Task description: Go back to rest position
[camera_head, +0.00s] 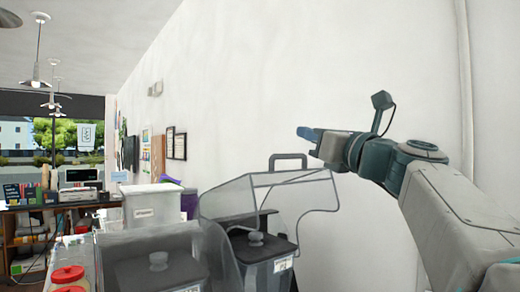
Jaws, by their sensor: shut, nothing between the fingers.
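My arm comes in from the right side of the head view, with its end pointing left against the white wall. My gripper (304,133), with blue fingers, is shut and empty. It is raised in the air above a machine or bin with a clear, dark-edged cover (318,189). No cup shows clearly.
A white box (150,203) stands farther back on the counter. Red-lidded jars (67,274) sit at lower left. A white wall (235,90) runs behind my arm.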

